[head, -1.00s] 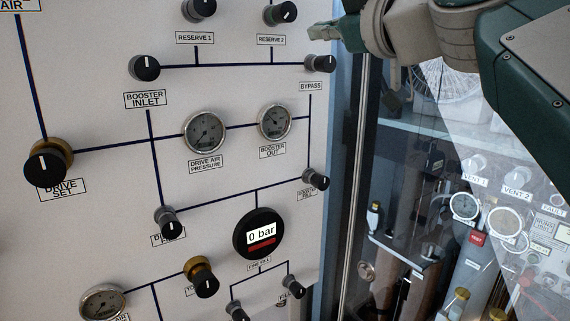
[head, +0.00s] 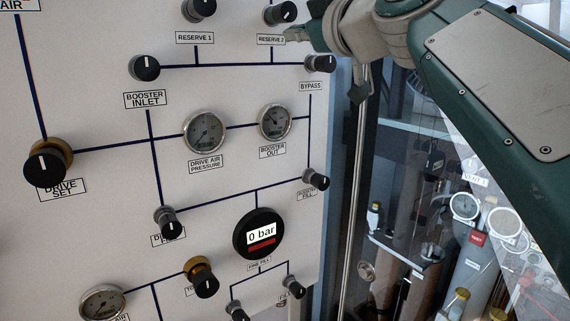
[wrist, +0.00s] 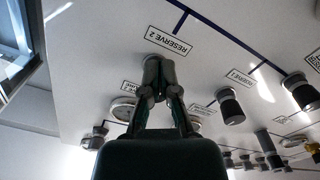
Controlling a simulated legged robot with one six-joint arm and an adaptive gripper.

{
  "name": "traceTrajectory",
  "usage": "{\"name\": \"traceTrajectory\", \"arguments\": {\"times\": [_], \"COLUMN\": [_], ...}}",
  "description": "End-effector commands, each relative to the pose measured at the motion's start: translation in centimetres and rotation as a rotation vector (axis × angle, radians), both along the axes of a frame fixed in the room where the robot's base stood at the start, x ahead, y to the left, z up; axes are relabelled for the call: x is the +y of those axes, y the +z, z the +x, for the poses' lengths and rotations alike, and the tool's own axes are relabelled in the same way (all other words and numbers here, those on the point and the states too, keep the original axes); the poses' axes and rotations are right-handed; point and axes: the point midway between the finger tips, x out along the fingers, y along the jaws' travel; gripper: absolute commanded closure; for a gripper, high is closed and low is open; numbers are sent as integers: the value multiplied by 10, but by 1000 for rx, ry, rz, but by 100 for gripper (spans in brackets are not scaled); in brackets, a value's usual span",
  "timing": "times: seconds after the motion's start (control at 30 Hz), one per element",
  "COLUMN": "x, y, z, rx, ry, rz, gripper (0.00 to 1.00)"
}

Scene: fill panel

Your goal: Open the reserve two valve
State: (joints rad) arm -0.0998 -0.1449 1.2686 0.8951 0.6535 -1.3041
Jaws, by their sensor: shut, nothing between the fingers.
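The reserve 2 valve (head: 280,12) is a black knob with a white mark on a metal collar, above its RESERVE 2 label (head: 271,39) on the white panel. My gripper (head: 292,34) comes in from the right, its tip just below and right of that knob, beside the label. In the wrist view my gripper (wrist: 158,72) is shut and empty, its fingers pointing at the panel below the RESERVE 2 label (wrist: 168,41). There the fingers hide most or all of the reserve 2 knob. I cannot tell whether they touch it.
The reserve 1 knob (head: 198,10) is to the left. The bypass knob (head: 320,63) sits close below my gripper. Gauges such as booster out (head: 275,121) lie lower on the panel. A metal rail (head: 354,200) and a glass-like reflective area stand right of the panel.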

Motion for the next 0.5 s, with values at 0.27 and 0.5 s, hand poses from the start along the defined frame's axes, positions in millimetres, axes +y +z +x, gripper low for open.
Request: {"name": "traceTrajectory", "arguments": {"times": [0.27, 0.5], "x": [1, 1], "y": [3, 5], "z": [0, -1], "rx": [0, 0], "ry": [1, 1], "rz": [-1, 0], "gripper": [100, 100]}}
